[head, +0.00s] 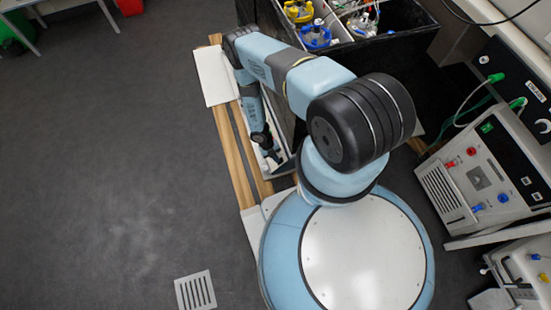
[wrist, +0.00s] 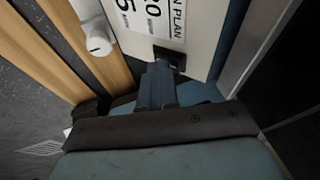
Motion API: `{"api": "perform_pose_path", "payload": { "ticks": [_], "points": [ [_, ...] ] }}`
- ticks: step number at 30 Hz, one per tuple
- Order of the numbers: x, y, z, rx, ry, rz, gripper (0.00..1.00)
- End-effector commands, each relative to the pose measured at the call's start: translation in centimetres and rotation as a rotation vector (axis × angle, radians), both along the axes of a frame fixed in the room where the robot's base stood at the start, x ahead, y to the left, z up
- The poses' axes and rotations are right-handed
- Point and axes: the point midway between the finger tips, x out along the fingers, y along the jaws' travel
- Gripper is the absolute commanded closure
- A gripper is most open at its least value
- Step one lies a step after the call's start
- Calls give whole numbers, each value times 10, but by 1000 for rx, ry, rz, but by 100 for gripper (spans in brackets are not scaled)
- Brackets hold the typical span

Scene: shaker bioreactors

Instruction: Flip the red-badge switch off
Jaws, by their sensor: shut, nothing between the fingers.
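My gripper (wrist: 160,72) is shut and empty in the wrist view. Its tips are at a small black fitting (wrist: 176,58), apparently a switch, set in a pale panel (wrist: 205,40) with a printed label. The tips cover part of this fitting, so I cannot tell whether they touch it or which way it is set. No red badge shows in the wrist view. In the head view my gripper (head: 273,153) points down beside the dark box, close to a pale surface low on its side; the switch is too small to make out there.
A white knob (wrist: 99,42) sticks out left of the fitting. Wooden slats (head: 233,155) run along the box's left side. The large black box (head: 395,48) holds several coloured-cap vessels. Instruments (head: 480,175) stand at the right.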

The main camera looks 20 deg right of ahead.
Motion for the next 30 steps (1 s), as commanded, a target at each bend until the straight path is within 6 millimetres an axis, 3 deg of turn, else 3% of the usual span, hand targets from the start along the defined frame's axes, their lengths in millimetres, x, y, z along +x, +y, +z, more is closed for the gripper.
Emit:
{"api": "perform_pose_path", "payload": {
  "ticks": [20, 30],
  "points": [
    [1, 1, 13, 1, -1, -1, 100],
    [5, 36, 39, 2, -2, -3, 100]
  ]
}}
